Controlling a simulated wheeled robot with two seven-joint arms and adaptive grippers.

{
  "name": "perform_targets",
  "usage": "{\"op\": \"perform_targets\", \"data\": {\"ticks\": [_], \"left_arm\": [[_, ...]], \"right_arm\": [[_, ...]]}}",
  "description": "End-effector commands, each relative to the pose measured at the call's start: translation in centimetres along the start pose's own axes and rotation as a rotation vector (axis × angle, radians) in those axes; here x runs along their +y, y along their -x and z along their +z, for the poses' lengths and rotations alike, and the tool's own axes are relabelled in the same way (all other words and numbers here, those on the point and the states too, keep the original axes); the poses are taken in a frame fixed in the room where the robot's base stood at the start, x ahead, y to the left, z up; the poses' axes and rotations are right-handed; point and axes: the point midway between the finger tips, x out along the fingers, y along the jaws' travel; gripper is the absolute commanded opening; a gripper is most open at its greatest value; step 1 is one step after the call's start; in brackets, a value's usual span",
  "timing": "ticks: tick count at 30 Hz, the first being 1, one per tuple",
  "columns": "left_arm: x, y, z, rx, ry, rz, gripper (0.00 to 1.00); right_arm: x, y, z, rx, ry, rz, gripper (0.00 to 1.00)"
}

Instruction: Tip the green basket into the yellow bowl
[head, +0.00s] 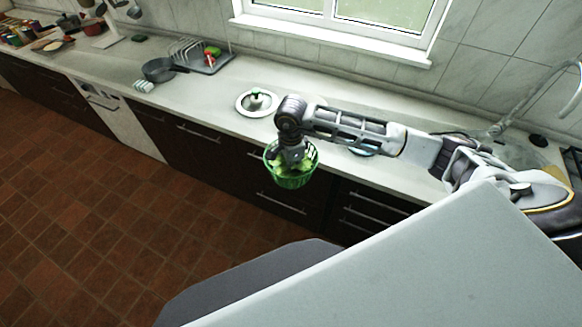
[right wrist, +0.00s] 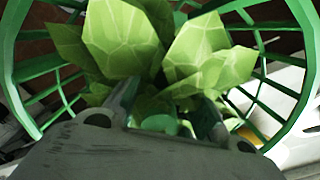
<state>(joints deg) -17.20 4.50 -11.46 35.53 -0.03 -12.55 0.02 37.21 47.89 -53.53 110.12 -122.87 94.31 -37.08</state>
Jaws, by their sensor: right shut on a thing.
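The green basket (head: 291,179) is an open slatted basket holding pale green leaves (head: 279,160). It hangs in the air in front of the counter edge, about upright. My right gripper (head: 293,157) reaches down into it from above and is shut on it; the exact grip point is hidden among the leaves. In the right wrist view the basket's slats (right wrist: 38,70) curve round the leaves (right wrist: 125,40), with my right gripper (right wrist: 165,115) below them. No yellow bowl shows clearly; a small yellow patch (right wrist: 250,134) shows through the slats. My left gripper is not in view.
Farther left are a dark pan (head: 158,70) and a dish rack (head: 205,62). A bluish thing (head: 361,152) is partly hidden behind my right arm. Dark drawers lie below.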

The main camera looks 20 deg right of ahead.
Motion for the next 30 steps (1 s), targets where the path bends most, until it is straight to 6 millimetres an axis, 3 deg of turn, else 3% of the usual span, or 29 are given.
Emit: {"op": "perform_targets", "data": {"ticks": [30], "left_arm": [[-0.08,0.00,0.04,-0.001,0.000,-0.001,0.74]], "right_arm": [[-0.04,0.08,-0.29,0.000,-0.849,-0.001,0.00]]}}
